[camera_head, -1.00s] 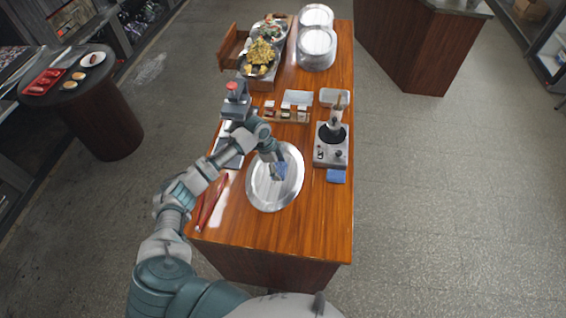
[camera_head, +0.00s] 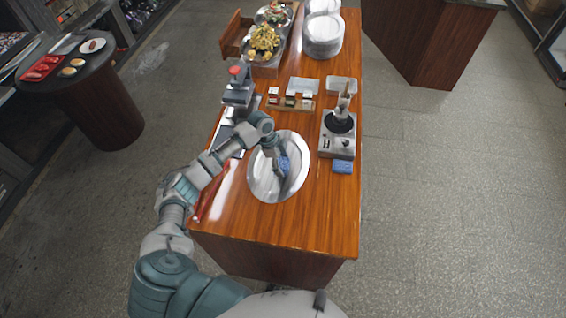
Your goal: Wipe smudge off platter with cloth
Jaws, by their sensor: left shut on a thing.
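The silver oval platter (camera_head: 262,185) lies on the front part of the wooden counter. My left arm reaches over it from the left. The gripper hides part of the cloth, and contact with the platter is hard to tell. I cannot make out a smudge; the platter shows bright and dark reflections. My right gripper is not in view.
A folded blue cloth (camera_head: 343,167) lies right of the platter, before a grey appliance (camera_head: 337,147). A red-handled tool (camera_head: 212,195) lies left. Behind are a small rack of jars (camera_head: 290,103), a press-like device (camera_head: 238,90), food dishes and stacked plates (camera_head: 322,38). The front counter is clear.

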